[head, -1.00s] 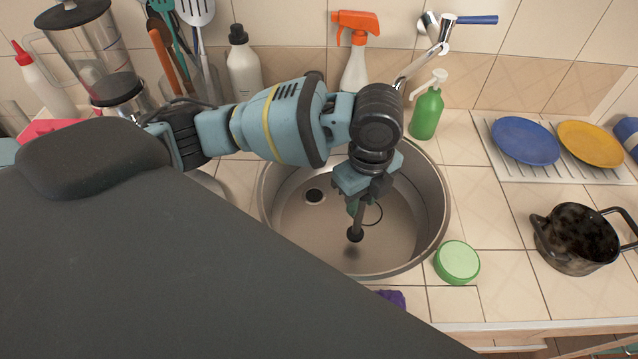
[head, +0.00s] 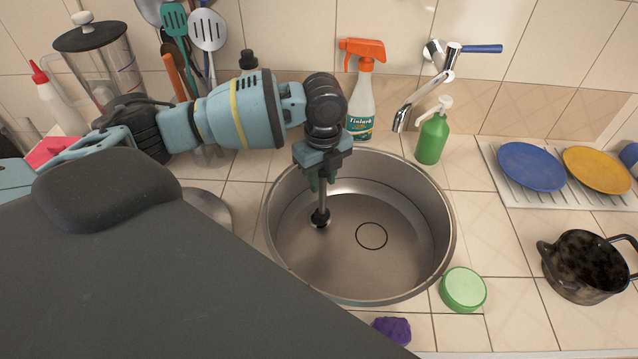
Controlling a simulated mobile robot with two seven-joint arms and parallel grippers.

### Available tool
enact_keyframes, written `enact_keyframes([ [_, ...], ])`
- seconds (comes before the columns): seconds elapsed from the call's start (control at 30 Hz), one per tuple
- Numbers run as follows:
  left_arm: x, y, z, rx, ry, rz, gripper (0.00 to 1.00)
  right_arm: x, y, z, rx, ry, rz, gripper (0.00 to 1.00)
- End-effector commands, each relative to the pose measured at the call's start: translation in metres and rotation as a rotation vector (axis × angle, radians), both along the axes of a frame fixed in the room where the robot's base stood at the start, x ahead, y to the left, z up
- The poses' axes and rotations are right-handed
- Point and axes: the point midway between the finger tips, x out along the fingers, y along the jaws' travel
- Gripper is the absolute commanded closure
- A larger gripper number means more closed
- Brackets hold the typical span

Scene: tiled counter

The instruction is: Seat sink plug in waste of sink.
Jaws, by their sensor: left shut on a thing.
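My left gripper (head: 318,178) reaches down into the round steel sink (head: 415,265), at its left side. It is shut on the upright stem of the sink plug (head: 320,216), whose dark lower end is at the sink floor. My right gripper is not in view.
The tap (head: 408,112), spray bottle (head: 361,95) and green soap bottle (head: 432,138) stand behind the sink. A green round tub (head: 463,289) and purple item (head: 392,330) lie near its front rim.

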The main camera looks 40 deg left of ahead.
Motion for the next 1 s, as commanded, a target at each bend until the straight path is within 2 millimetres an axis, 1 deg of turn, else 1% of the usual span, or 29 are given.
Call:
enact_keyframes([
  [0.17,0.001,0.002,0.0,0.0,-0.001,0.001,1.0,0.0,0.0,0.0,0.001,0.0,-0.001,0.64],
  [0.3,0.006,0.016,-0.001,0.002,-0.001,0.005,1.0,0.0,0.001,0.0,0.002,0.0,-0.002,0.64],
  [0.43,0.004,0.013,-0.024,0.0,0.002,0.0,1.0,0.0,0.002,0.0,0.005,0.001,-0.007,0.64],
  [0.53,0.005,0.013,-0.034,0.001,-0.001,0.0,1.0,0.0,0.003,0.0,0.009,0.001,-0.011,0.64],
  [0.97,0.005,0.012,-0.039,0.0,-0.002,0.0,1.0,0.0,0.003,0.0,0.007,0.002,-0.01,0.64],
  [1.0,0.005,0.013,-0.039,0.0,-0.002,0.0,0.66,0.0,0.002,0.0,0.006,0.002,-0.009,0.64],
])
